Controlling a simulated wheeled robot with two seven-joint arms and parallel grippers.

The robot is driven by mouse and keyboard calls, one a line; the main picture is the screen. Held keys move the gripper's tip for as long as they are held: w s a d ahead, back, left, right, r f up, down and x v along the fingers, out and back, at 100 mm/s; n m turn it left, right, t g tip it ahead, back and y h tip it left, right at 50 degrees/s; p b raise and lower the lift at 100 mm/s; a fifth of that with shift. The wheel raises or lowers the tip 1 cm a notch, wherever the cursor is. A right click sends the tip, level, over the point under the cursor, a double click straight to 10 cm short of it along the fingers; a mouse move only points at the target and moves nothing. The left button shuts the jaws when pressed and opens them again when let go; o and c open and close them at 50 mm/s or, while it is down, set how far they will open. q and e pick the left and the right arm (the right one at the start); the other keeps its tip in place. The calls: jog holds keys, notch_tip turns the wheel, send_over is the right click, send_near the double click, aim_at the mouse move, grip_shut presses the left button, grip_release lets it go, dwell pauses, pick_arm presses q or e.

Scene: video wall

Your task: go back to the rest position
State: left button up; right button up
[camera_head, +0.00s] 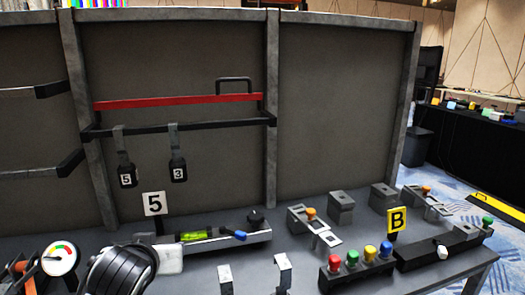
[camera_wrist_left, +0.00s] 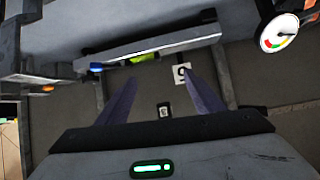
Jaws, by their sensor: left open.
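My left gripper (camera_wrist_left: 160,68) shows in the left wrist view with its two dark fingers spread apart. Nothing is held between them. Beyond the fingers are the number 5 sign (camera_wrist_left: 181,74), seen upside down, and a small black tag (camera_wrist_left: 164,110). In the head view a dark rounded part with a pale block beside it fills the lower left, and I cannot make out fingertips there. My right gripper is in neither view.
The 5 sign (camera_head: 154,204) and a bar with a green vial (camera_head: 193,236) stand before the wall panel. Tags hang from a black rail (camera_head: 190,124). A gauge (camera_head: 60,257) stands at left. Coloured buttons (camera_head: 352,257) and a B sign (camera_head: 397,219) are at right.

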pick_arm(q)
jog(key=s+f+m+g+h, duration=0.2)
jog(key=s+f+g, duration=0.1)
jog(key=s+f, duration=1.05)
jog(key=s+f+m+g, duration=0.15)
jog(key=s+f, duration=0.25)
jog(key=s, duration=0.6)
jog(key=s+f+g, duration=0.3)
jog(key=s+f, duration=0.1)
jog(key=s, duration=0.6)
jog(key=w+d+f+t+h, duration=0.1)
jog(key=w+d+f+t, duration=0.1)
jog(key=f, duration=0.3)
jog(key=w+d+f+t+h, duration=0.2)
jog(key=d+f+t, duration=0.1)
jog(key=f, duration=0.3)
jog(key=shift+w+d+f, duration=0.25)
jog(key=shift+d+f, duration=0.05)
jog(key=shift+d, duration=0.2)
jog(key=shift+m, duration=0.25)
